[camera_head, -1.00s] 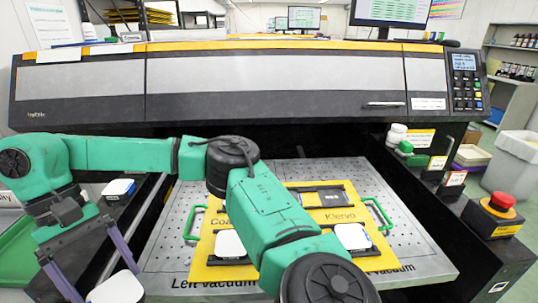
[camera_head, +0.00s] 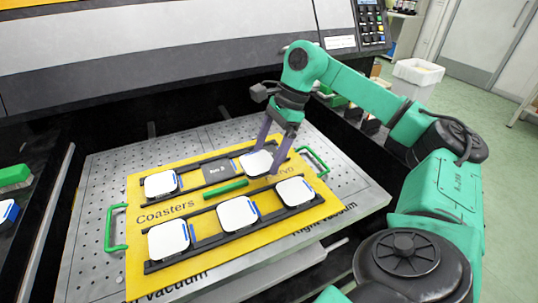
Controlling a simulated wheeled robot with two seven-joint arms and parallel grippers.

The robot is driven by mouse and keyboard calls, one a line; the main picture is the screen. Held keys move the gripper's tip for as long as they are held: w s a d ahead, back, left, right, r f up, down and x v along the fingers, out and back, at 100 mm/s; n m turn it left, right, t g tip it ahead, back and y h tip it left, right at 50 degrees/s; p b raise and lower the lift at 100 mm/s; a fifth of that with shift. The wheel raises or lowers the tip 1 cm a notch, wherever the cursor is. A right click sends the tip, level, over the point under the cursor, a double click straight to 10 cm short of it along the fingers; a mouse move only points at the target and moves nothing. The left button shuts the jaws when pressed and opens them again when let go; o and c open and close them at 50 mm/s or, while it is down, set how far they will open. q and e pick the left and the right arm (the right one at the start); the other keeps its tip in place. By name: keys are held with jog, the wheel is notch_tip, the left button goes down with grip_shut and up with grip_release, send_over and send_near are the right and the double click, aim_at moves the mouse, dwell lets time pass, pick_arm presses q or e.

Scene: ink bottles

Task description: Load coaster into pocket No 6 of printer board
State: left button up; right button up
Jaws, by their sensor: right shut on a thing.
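The yellow printer board (camera_head: 140,283) lies on the perforated metal bed, with dark pocket frames in two rows. A white coaster with a blue edge (camera_head: 257,162) is at the right end of the back row, in or just over its pocket. My right gripper (camera_head: 271,160), with purple fingers, reaches down and is shut on this coaster. Other white coasters lie at the back left (camera_head: 161,184), front left (camera_head: 169,240), front middle (camera_head: 238,215) and front right (camera_head: 295,190). My left gripper is out of view.
Green handles stand at the board's left (camera_head: 116,228) and right (camera_head: 314,160), and a green bar (camera_head: 225,188) lies between the rows. The printer body (camera_head: 170,70) stands behind. A white bin (camera_head: 416,78) is at the back right.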

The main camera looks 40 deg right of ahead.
jog(key=s+d+r+m+t+h, duration=0.1)
jog(key=d+r+m+t+h, duration=0.2)
jog(key=d+r+m, duration=0.7)
jog(key=w+a+r+m+h+b, duration=0.2)
jog(key=w+a+r+m, duration=0.3)
jog(key=m, duration=0.3)
jog(key=f, duration=0.6)
jog(key=f+b, duration=0.1)
jog(key=f, duration=1.2)
jog(key=shift+a+f+b, duration=0.1)
jog(key=shift+a+b, duration=0.2)
jog(key=shift+a, duration=0.05)
jog(key=shift+s+f+h, duration=0.1)
jog(key=shift+h, duration=0.2)
jog(key=o, duration=1.2)
